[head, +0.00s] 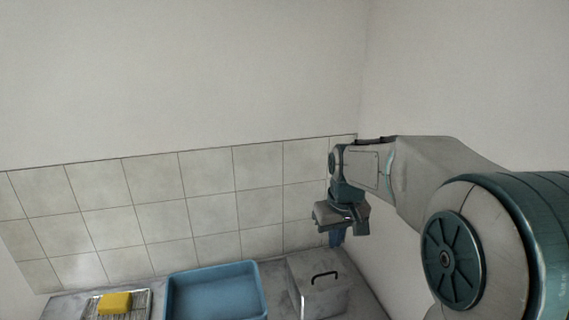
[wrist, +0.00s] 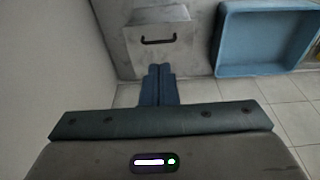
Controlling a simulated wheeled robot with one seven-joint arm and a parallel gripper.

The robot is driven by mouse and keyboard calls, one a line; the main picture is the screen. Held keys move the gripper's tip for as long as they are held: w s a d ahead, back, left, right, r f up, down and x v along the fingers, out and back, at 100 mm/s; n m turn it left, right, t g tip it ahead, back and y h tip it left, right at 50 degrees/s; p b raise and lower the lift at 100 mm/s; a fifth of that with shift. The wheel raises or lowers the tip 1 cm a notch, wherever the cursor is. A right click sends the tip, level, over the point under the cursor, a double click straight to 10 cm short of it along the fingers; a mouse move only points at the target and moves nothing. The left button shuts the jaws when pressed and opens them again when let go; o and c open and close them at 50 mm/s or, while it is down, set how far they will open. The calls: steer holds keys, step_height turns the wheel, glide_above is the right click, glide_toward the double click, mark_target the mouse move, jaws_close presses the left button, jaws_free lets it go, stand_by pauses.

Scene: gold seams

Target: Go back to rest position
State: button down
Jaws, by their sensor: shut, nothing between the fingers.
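My gripper (head: 337,236) hangs at the end of my arm in the head view, to the right of the tiled wall and above the right end of the counter. In the wrist view its two blue fingers (wrist: 158,84) are pressed together with nothing between them. A grey box with a dark handle (head: 320,283) stands on the counter below the gripper. The box also shows past the fingertips in the wrist view (wrist: 158,56), apart from them.
A blue tub (head: 215,290) stands left of the box on the grey counter (head: 366,290). A yellow block (head: 115,303) lies on a rack (head: 140,306) at the far left. White walls close in behind and right of my arm.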

steer(key=s+f+m+t, duration=0.1)
steer(key=s+m, duration=0.1)
steer(key=s, duration=1.9)
steer(key=shift+a+f+t, duration=0.2)
steer(key=shift+a+t, duration=0.1)
steer(key=shift+a, duration=0.1)
